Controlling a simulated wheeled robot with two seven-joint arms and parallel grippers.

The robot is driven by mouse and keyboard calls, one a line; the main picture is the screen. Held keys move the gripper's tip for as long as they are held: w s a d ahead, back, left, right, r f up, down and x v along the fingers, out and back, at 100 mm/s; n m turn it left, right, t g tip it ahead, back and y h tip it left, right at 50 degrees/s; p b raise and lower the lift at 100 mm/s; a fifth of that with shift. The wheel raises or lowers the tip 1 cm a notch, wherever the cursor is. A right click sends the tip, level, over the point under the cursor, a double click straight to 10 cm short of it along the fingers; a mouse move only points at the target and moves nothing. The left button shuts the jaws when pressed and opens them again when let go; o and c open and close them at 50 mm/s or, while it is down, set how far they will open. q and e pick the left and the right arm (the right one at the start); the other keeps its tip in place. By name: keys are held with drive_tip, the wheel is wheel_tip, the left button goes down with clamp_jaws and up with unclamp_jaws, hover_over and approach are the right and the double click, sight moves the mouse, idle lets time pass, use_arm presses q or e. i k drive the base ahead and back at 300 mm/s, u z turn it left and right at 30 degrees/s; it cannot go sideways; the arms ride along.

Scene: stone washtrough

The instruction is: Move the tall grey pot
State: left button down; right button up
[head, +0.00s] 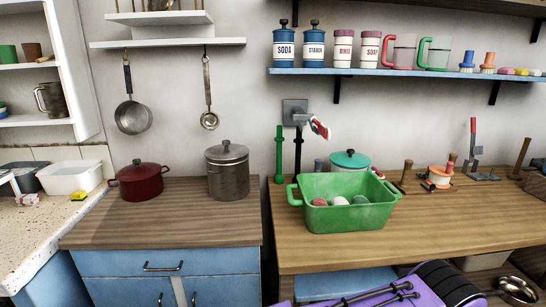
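The tall grey pot (228,176) stands upright with its lid on, near the back right of the wooden top of the blue cabinet (170,235). It is a dull metal cylinder with a dark knob on the lid. Nothing touches it from above. Neither of my grippers can be made out in the head view.
A dark red lidded pot (139,183) stands to the left of the grey pot. A green basin (343,206) with several round items sits on the right counter (470,220), beyond a gap. A pan (132,115) and a ladle (209,118) hang above. The cabinet top's front is clear.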

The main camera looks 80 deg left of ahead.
sight(229, 181)
drive_tip(key=u, duration=0.35)
drive_tip(key=i, duration=0.75)
drive_tip(key=u, duration=0.65)
